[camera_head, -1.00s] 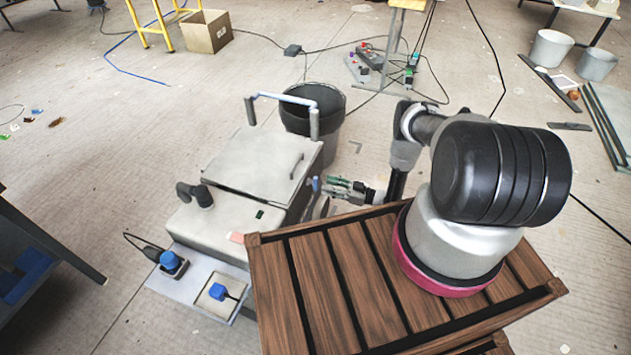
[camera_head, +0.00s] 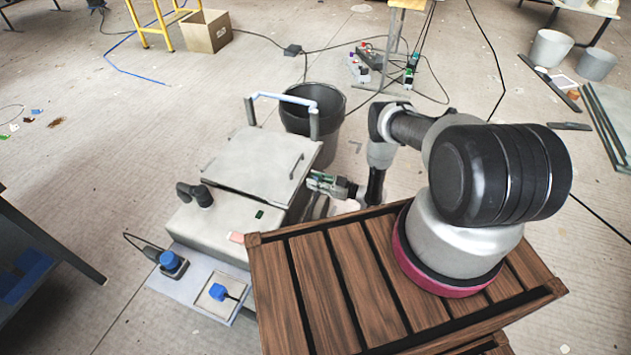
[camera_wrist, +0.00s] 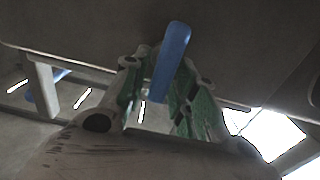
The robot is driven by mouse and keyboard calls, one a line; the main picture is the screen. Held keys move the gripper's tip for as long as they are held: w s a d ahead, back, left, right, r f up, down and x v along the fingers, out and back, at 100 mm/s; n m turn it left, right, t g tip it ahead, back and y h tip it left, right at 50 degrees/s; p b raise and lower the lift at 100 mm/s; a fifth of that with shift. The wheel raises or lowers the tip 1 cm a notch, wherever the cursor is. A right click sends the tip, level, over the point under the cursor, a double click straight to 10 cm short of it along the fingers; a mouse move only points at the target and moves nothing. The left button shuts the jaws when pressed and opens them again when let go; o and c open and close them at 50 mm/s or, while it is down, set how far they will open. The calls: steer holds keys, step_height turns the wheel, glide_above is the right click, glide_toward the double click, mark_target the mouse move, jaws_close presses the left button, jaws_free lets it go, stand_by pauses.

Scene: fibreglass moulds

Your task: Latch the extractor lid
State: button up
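The extractor is a pale grey box whose lid (camera_head: 255,163) lies as a flat slab on top, with a bar handle near its right edge. A thin dark gap shows along the lid's front edge. In the wrist view a blue latch lever (camera_wrist: 172,60) stands between the green-padded fingers of my gripper (camera_wrist: 160,90). The fingers are apart, one on each side of the lever; I cannot tell whether either touches it. In the head view my gripper (camera_head: 318,182) is at the right side of the extractor, just below the lid, and hides the lever.
A dark bucket (camera_head: 325,130) stands behind the extractor, near the light-blue bar (camera_head: 285,97). A black pipe fitting (camera_head: 196,194) sits on the extractor's front left. A tray with blue-knobbed parts (camera_head: 205,285) is in front. My slatted wooden base lies close on the right.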

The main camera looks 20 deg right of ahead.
steer(key=shift+m, duration=0.4)
steer(key=m, duration=0.4)
steer(key=shift+w+d+f, duration=0.1)
steer(key=shift+w+d, duration=0.15)
steer(key=shift+w, duration=0.05)
steer(key=m, duration=0.4)
steer(key=shift+w+d+f, duration=0.15)
steer(key=shift+w+f, duration=0.05)
steer(key=shift+f, duration=0.05)
steer(key=m, duration=0.5)
steer(key=shift+w+d+f, duration=0.15)
steer(key=shift+w+f, duration=0.05)
steer(key=shift+f, duration=0.1)
steer(key=m, duration=0.4)
steer(key=shift+f, duration=0.3)
steer(key=o, duration=0.8)
